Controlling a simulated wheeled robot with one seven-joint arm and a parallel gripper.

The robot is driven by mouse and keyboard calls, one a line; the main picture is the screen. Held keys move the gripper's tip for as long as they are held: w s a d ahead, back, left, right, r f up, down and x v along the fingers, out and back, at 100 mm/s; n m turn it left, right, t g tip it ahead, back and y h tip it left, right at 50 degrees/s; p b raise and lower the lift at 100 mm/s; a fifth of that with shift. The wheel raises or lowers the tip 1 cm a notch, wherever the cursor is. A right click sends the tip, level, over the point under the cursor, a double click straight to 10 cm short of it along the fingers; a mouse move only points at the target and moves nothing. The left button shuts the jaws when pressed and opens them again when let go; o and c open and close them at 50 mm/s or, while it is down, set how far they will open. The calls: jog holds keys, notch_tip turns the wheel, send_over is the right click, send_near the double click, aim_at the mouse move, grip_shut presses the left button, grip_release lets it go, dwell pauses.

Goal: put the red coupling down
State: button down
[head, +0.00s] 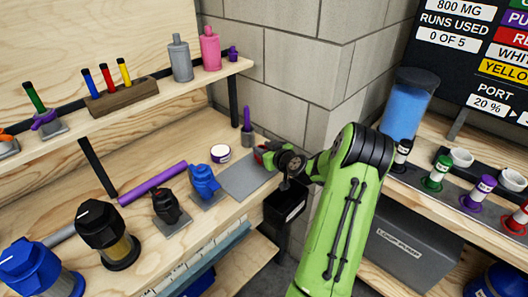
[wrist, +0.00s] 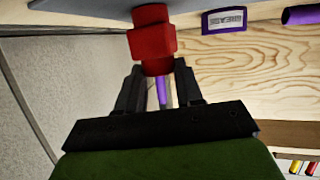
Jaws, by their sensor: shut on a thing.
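The red coupling (wrist: 150,42) is between the two dark fingers of my gripper (wrist: 158,74) in the wrist view. The fingers are shut on its near end, and its wider block sticks out beyond the fingertips. In the head view a little of the red coupling (head: 260,157) shows at the end of my gripper (head: 268,155), partly hidden by it. It is at the back end of the flat grey plate (head: 245,178) on the wooden bench. I cannot tell whether the coupling touches the plate or hangs just above it.
A grease tin (head: 220,153), a blue fitting (head: 204,181) and a black fitting (head: 166,206) stand left of the plate. A purple upright piece (head: 247,128) is behind it. A black open bin (head: 286,203) is at the bench's right edge. The block wall is close behind.

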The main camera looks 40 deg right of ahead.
jog(key=c, duration=0.6)
grip_release()
jog(key=shift+f, duration=0.1)
jog(key=v, duration=1.2)
jog(key=w+a+r+n+g+y, duration=0.1)
jog(key=a+r+n+g+y, duration=0.15)
jog(key=a, duration=0.85)
jog(key=w+a+r+n+g+y, duration=0.1)
jog(key=w+a+n+g+y, duration=0.15)
jog(key=a, duration=0.85)
jog(key=s+a+r+m+g, duration=0.1)
jog(key=s+a+r, duration=0.1)
jog(key=s, duration=0.4)
jog(key=s+a+r+m+g+h, duration=0.1)
jog(key=s+a, duration=0.4)
jog(key=s, duration=0.1)
jog(key=s+a+r+g, duration=0.1)
jog(key=s+a+r, duration=0.1)
jog(key=s+a, duration=0.2)
jog(key=shift+s+r+m+h, duration=0.15)
jog(key=shift+s+m, duration=0.05)
jog(key=shift+s, duration=0.5)
jog(key=shift+s+r+m+h, duration=0.15)
jog(key=shift+s+m, duration=0.05)
jog(key=shift+s, duration=0.5)
jog(key=shift+r, duration=0.1)
